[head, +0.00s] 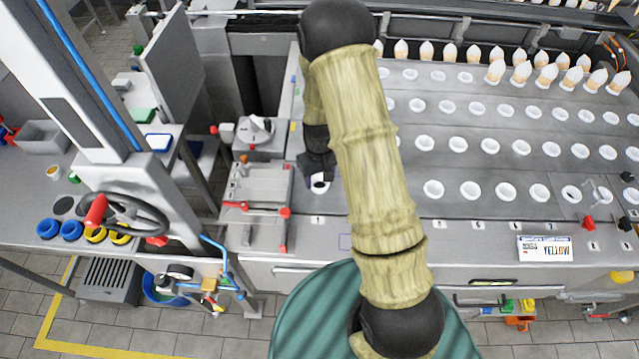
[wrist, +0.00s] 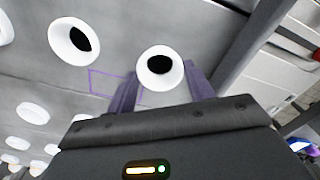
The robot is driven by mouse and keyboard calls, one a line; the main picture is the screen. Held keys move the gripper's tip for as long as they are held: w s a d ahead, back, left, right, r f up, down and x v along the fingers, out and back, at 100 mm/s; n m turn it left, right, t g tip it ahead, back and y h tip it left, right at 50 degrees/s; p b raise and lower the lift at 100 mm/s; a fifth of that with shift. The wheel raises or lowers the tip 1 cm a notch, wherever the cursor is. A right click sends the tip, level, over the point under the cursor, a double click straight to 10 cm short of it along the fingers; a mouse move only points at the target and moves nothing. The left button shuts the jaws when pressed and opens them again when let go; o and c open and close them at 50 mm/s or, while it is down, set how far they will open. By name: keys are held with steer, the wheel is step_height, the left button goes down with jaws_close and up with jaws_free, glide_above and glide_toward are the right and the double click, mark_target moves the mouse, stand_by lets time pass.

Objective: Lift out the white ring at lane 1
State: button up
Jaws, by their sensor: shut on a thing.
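The white ring at lane 1 (wrist: 150,88) has a dark round hole and sits between the two purple fingers of my gripper (wrist: 163,88) in the wrist view. The fingers are shut on its sides. In the head view my gripper (head: 317,172) is above the lane 1 label, and the ring (head: 320,189) shows just below it, partly hidden. I cannot tell whether the ring is still seated in its hole or clear of the plate.
A neighbouring white ring (wrist: 60,38) is close by in the wrist view. Rows of white rings (head: 433,189) fill the metal plate to the right of my arm. Cones (head: 495,71) stand in the back rows. A box with red handles (head: 262,209) is just left of lane 1.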

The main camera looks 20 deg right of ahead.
step_height(320, 180, up, 4)
steer(key=shift+f+p, duration=0.2)
steer(key=shift+p, duration=1)
